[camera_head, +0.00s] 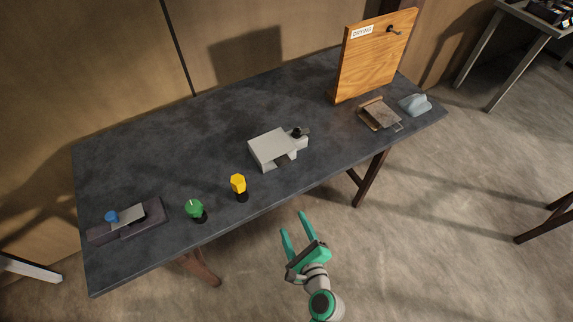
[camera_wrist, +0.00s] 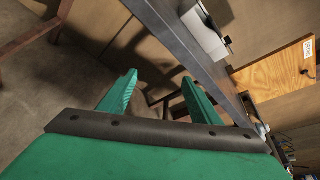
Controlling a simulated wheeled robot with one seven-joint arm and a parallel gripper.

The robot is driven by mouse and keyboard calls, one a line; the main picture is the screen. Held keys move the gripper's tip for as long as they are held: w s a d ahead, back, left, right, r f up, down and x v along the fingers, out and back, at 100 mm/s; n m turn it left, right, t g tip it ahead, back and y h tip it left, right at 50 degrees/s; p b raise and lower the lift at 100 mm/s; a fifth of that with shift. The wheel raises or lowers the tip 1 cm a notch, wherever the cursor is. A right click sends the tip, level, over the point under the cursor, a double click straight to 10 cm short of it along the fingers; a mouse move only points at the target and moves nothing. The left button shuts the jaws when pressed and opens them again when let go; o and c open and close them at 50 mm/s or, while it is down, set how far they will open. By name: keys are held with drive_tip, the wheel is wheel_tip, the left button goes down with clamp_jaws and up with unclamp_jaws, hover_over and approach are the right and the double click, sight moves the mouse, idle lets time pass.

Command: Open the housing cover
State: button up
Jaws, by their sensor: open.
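A light grey box-like housing with a flat top cover (camera_head: 272,147) sits near the middle of the dark table. A black knob (camera_head: 297,133) is at its right end. Whether the cover is shut or ajar is too small to tell. The housing also shows in the wrist view (camera_wrist: 205,32), near the top. My gripper (camera_head: 293,226) is open and empty. It is in front of the table's near edge, apart from the housing. In the wrist view my gripper's two green fingers (camera_wrist: 158,88) stand wide apart with nothing between them.
The dark table (camera_head: 150,150) also carries a yellow knob (camera_head: 238,184), a green knob (camera_head: 195,208), and a plate with a blue knob (camera_head: 111,216) at left. A wooden board (camera_head: 372,58), a brown tray (camera_head: 379,115) and a grey-blue block (camera_head: 415,104) stand at right.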

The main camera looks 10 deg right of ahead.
sight(286, 164)
drive_tip(key=w+d+r+m+t+y, duration=0.35)
drive_tip(key=w+r+m, duration=0.25)
drive_tip(key=w+r, duration=0.3)
drive_tip(key=shift+g+y, duration=0.35)
drive_tip(key=shift+g, duration=0.1)
drive_tip(key=x, duration=0.9)
drive_tip(key=shift+a+r, duration=0.15)
drive_tip(key=shift+r, duration=0.25)
clamp_jaws()
